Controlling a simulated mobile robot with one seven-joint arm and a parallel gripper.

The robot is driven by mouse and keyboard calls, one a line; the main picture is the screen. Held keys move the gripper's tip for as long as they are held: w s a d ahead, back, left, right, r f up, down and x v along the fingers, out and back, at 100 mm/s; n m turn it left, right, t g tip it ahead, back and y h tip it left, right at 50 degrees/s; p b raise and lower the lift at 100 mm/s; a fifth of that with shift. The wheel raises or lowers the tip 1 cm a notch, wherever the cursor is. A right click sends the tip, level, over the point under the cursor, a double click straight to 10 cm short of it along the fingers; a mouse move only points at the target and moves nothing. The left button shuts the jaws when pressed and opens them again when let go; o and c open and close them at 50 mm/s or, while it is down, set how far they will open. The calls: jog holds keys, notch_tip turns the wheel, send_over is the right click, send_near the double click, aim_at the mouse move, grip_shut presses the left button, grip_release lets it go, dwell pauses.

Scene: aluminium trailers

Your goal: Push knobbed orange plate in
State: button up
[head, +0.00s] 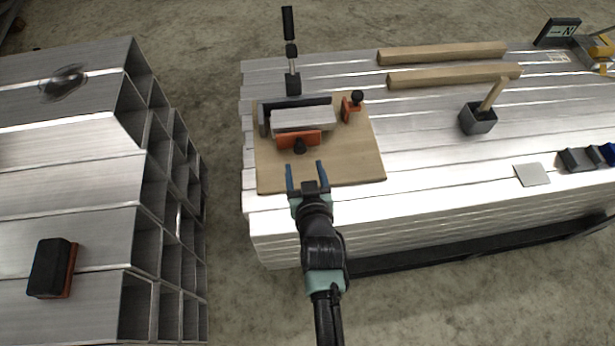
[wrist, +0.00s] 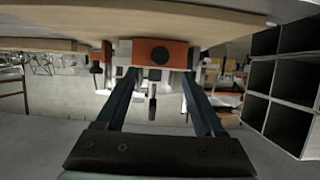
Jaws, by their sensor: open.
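An orange plate with a black knob (head: 285,138) stands at the near side of a grey metal block (head: 302,118) on a wooden board (head: 350,165). A second knobbed orange plate (head: 349,110) stands to the right of the block. My gripper (head: 304,165) is open and empty, with its two blue fingers just on the near side of the first plate, one to each side of its knob. In the wrist view that orange plate (wrist: 181,49) shows ahead between the open fingers (wrist: 158,78). I cannot tell whether the plate touches the block.
Dark fixed walls (head: 262,122) border the block at left and back, with a black-handled clamp (head: 292,84) behind. Wooden bars (head: 440,54) and a grey holder (head: 478,120) lie on the aluminium stack to the right. Stacked hollow profiles (head: 70,160) stand left. The board's front right is clear.

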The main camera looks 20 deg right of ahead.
jog(key=p+v, duration=0.1)
jog(key=v, duration=0.4)
jog(key=shift+s+a, duration=0.1)
jog(key=shift+s, duration=0.05)
